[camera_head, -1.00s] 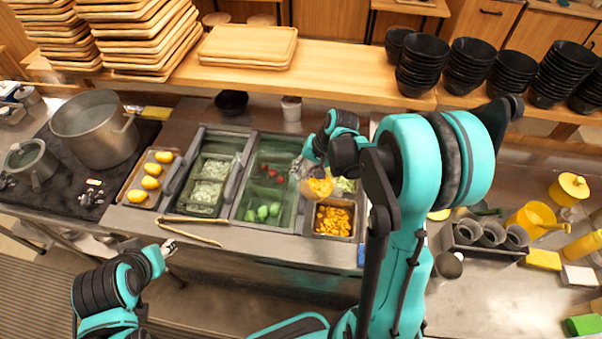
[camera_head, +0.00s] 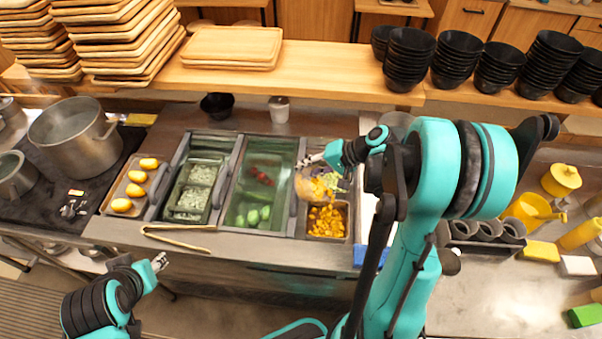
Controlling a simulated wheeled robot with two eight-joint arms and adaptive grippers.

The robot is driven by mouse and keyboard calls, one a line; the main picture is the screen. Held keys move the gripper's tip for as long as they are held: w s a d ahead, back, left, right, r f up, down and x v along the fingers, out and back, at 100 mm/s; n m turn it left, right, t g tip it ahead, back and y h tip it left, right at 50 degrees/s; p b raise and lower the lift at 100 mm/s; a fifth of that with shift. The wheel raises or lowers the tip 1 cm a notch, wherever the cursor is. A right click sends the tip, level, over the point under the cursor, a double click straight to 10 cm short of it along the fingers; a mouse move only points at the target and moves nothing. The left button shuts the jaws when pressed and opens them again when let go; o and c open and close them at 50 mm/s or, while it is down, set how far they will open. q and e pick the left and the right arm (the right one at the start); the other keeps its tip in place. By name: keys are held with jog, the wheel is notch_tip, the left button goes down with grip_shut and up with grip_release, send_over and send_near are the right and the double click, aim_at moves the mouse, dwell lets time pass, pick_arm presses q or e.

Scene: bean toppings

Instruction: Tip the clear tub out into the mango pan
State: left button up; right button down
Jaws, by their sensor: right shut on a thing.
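My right gripper (camera_head: 312,161) is shut on the clear tub (camera_head: 303,187), above the back of the mango pan (camera_head: 347,236). The tub is see-through and tilted, with its orange mango pieces (camera_head: 320,187) toward its right side, over the pan. The pan holds a pile of orange mango cubes (camera_head: 326,221). I cannot tell whether pieces are falling between tub and pile. My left gripper (camera_head: 161,262) is empty in front of the counter, low at left; its fingers are too small to judge.
Left of the mango pan is a green-tinted pan (camera_head: 247,221) with red and green items, then a pan of pale pieces (camera_head: 190,205). Tongs (camera_head: 176,238) lie at the front edge. Grey cups (camera_head: 487,230) stand right of my arm.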

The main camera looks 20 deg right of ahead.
jog(key=shift+s+d+t+y+b, duration=0.65)
jog(key=shift+d+y+b, duration=0.2)
jog(key=shift+b, duration=0.85)
jog(key=shift+s+d+f+t+y+b, duration=0.3)
jog(key=shift+s+d+t+y+b, duration=0.4)
jog(key=shift+b, duration=1.3)
jog(key=shift+s+d+f+t+y+b, duration=0.25)
jog(key=shift+s+d+t+y+b, duration=0.45)
jog(key=shift+b, duration=1.25)
jog(key=shift+s+d+f+t+y+b, duration=0.15)
jog(key=shift+d+y+b, duration=0.3)
jog(key=shift+b, duration=0.5)
jog(key=shift+s+d+r+t+y+b, duration=0.1)
jog(key=shift+s+d+t+y+b, duration=0.25)
jog(key=shift+b, duration=0.55)
jog(key=shift+s+d+f+t+y+b, duration=0.15)
jog(key=shift+d+y+b, duration=0.35)
jog(key=shift+b, duration=0.45)
jog(key=shift+s+d+r+b, duration=0.1)
jog(key=shift+d+b, duration=0.05)
jog(key=shift+b, duration=0.2)
jog(key=shift+s+r, duration=0.1)
